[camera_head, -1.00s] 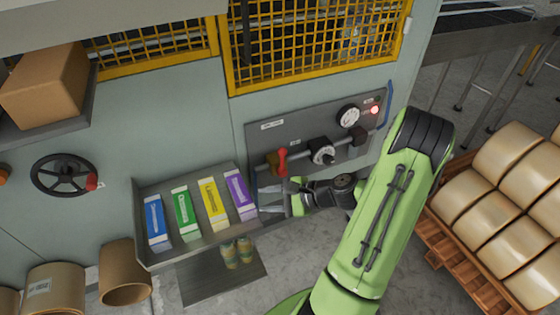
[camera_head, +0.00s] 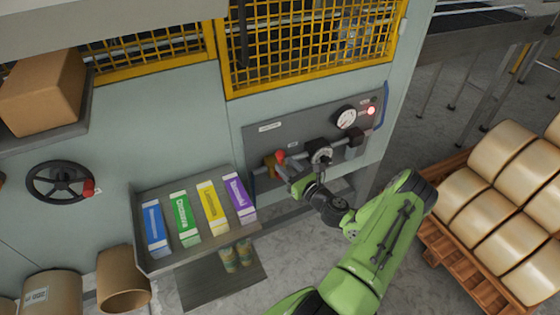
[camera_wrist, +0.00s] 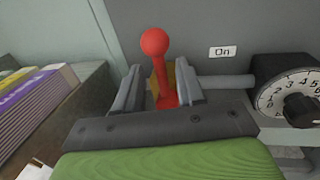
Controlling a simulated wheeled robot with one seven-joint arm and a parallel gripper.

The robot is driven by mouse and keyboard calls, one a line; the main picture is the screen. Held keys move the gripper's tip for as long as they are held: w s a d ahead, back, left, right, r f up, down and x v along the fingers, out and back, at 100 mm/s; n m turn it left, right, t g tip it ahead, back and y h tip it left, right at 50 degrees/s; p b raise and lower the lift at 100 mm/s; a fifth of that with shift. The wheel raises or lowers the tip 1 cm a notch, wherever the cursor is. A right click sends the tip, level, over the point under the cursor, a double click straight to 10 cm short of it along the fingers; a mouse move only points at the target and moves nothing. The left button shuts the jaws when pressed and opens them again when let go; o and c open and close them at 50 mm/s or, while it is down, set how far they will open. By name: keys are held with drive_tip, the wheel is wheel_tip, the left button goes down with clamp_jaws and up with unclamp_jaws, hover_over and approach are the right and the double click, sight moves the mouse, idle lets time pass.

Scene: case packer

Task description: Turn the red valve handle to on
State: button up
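The red valve handle (camera_wrist: 156,46), a lever with a round ball end, stands on a brass valve body (camera_wrist: 180,74) in the wrist view. In the head view its ball (camera_head: 280,155) shows above my gripper, and the lower lever is partly hidden. My gripper (camera_wrist: 158,88) is open, with one finger on each side of the lever and gaps visible beside it. In the head view my gripper (camera_head: 288,178) reaches the valve from below right. A white "On" label (camera_wrist: 223,51) is on the panel right of the handle.
A dial knob (camera_wrist: 297,100) sits close on the right along the pipe. A pressure gauge (camera_head: 345,117) and lit red lamp (camera_head: 371,111) are farther right. A tray (camera_head: 195,252) with several coloured cartons stands left of the valve. A loaded pallet (camera_head: 470,262) is at the right.

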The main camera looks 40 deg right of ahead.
sight(280, 160)
drive_tip(key=w, duration=0.3)
drive_tip(key=shift+w+d, duration=0.15)
drive_tip(key=shift+w, duration=0.25)
clamp_jaws()
